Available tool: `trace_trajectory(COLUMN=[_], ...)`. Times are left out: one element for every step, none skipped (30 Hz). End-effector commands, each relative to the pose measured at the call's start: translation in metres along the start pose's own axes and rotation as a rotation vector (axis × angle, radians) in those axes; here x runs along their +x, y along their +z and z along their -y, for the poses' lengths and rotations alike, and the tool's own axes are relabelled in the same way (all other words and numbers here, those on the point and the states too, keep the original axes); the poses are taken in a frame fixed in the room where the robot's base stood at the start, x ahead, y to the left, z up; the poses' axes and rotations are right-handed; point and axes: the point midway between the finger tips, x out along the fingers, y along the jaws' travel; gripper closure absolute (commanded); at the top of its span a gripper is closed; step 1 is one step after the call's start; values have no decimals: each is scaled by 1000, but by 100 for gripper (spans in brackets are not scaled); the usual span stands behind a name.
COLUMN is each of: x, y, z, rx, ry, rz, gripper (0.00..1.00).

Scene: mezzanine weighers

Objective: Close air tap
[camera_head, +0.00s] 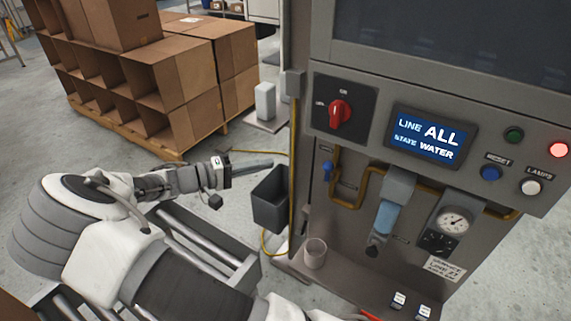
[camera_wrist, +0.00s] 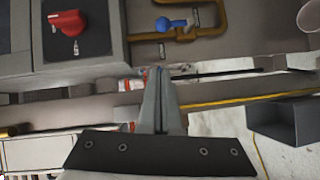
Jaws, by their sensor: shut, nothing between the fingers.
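A small blue tap (camera_head: 327,170) sits on the yellow-brown pipe at the left of the grey machine's front; I take it to be the air tap. It also shows at the top of the wrist view (camera_wrist: 170,23), with its blue handle lying roughly sideways there. I cannot tell whether the tap is open or closed. My gripper (camera_head: 268,164) is shut and empty, left of the machine and apart from the tap. In the wrist view its closed fingers (camera_wrist: 157,72) point toward the machine, below the tap in the picture.
A red rotary switch (camera_head: 340,114) is above the tap. A screen (camera_head: 431,136) reads "LINE ALL, STATE WATER". A gauge (camera_head: 454,222) and blue-bodied filter (camera_head: 385,218) are to the right. A dark bin (camera_head: 270,200) hangs beside the machine. A cup (camera_head: 315,254) stands on the ledge.

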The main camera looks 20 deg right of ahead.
Motion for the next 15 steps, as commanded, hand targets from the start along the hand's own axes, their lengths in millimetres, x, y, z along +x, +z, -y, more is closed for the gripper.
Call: trace_trajectory(x=[8,13,21,27,34,42,49,56,65,71,78,86,92,96,99], y=[0,1,1,1,1,1,2,1,1,2,2,2,2,3,9], z=[1,1,1,1,1,1,1,1,1,1,1,1,1,1,1], rx=[0,-1,-1,-1,-1,-1,-1,0,0,0,0,0,-1,-2,-2], ry=[0,0,0,0,1,1,1,0,1,1,1,0,0,-1,0], rz=[2,3,5,5,5,5,5,5,5,4,5,6,5,3,3], gripper=[100,100,100,100,100,100,100,100,100,100,100,100,100,100,100])
